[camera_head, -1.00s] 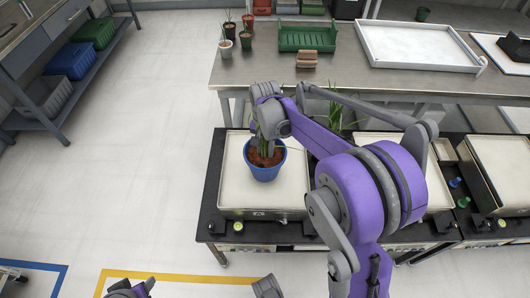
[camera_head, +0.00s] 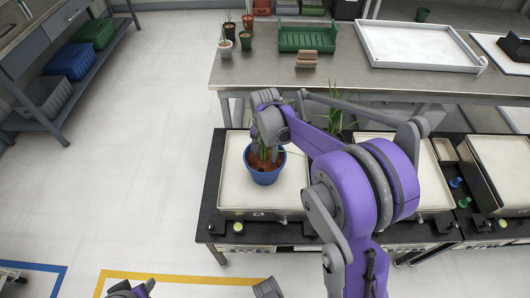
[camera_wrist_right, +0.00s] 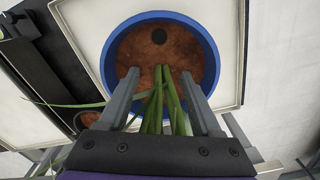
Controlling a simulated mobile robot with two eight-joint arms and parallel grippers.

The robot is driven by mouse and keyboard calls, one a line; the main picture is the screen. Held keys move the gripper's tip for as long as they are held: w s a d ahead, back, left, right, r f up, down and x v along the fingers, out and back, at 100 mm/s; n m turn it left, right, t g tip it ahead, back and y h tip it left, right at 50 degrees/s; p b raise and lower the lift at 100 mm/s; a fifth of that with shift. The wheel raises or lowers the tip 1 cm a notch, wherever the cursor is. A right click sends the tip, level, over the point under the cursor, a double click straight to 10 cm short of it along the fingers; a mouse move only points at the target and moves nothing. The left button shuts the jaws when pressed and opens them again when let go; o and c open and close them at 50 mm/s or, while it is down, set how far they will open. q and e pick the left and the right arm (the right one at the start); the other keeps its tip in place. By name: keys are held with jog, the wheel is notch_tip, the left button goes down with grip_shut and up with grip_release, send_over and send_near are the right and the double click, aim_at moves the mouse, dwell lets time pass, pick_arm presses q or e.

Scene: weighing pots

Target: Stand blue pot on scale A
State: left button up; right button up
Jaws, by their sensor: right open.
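The blue pot (camera_head: 265,178), with brown soil and a green plant, stands upright on the pale plate of the leftmost scale (camera_head: 236,196). No letter is readable on that scale. My right gripper (camera_head: 264,150) is over the pot, pointing down among the stems. In the right wrist view, the fingers of my right gripper (camera_wrist_right: 160,76) are apart over the soil, with green stems between them. The blue pot's rim (camera_wrist_right: 107,62) circles the soil in that view. My left gripper is not clearly in view.
More scales stand to the right, one with a bare plate (camera_head: 500,165). A plant (camera_head: 335,117) stands behind my right arm, its base hidden. The bench behind holds small pots, a green rack (camera_head: 307,38) and a white tray (camera_head: 415,48).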

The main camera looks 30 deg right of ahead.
jog(key=shift+r, duration=0.2)
notch_tip(320, 180, up, 11)
jog(key=shift+r+p, duration=0.2)
jog(key=shift+p, duration=0.6)
jog(key=shift+s+r, duration=0.1)
jog(key=shift+r, duration=0.1)
jog(key=s+a+f+n+t, duration=0.2)
jog(key=s+a+n, duration=0.3)
jog(key=s, duration=0.5)
jog(key=s+a+f+n+t, duration=0.3)
jog(key=s+a+f+n, duration=0.1)
jog(key=s, duration=0.6)
jog(key=shift+s+a+n, duration=0.4)
jog(key=shift+a+n, duration=0.3)
jog(key=shift+n, duration=0.1)
